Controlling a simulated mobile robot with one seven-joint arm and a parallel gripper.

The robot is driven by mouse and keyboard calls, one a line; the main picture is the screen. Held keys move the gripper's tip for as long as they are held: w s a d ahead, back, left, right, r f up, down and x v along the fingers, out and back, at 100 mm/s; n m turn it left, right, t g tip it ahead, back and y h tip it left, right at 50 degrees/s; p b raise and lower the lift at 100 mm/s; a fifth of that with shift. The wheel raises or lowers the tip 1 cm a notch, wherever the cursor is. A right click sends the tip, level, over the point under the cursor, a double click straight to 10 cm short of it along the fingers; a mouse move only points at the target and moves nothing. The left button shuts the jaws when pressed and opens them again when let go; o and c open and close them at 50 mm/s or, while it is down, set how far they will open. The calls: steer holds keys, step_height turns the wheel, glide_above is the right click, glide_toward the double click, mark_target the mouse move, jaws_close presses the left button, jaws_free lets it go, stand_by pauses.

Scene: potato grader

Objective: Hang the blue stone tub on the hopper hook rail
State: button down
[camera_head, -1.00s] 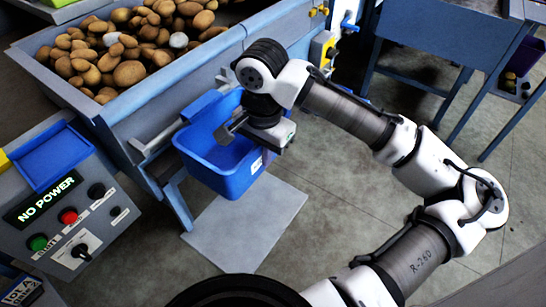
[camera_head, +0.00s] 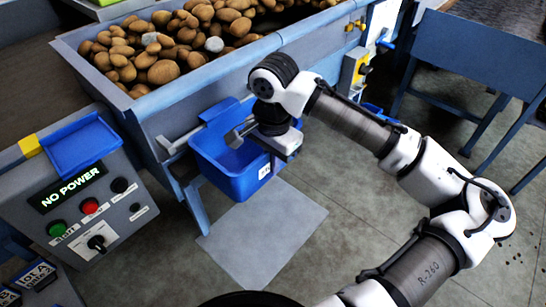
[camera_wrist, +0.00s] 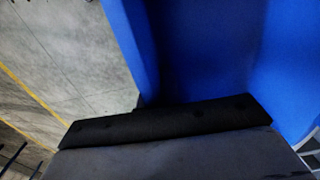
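The blue stone tub (camera_head: 226,170) is upright against the front of the hopper (camera_head: 170,112), above the floor. The grey hook rail (camera_head: 182,138) runs along the hopper front and passes behind the tub. I cannot tell whether the tub bears on the rail. My gripper (camera_head: 256,138) is at the tub's right side, with one grey finger over the tub's opening. In the wrist view, a black finger pad (camera_wrist: 170,122) lies close against the blue tub wall (camera_wrist: 205,50). The other finger is hidden, so its grip on the wall is unclear.
Potatoes and a few grey stones (camera_head: 214,44) lie in the hopper. A control panel (camera_head: 90,205) reading NO POWER stands at left. A blue hopper leg (camera_head: 196,206) is beside the tub. A grey plate (camera_head: 262,228) lies on the floor below.

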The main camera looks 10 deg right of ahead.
steer(key=shift+f, duration=0.25)
steer(key=c, duration=1.5)
jaws_free()
steer(key=shift+c, duration=0.2)
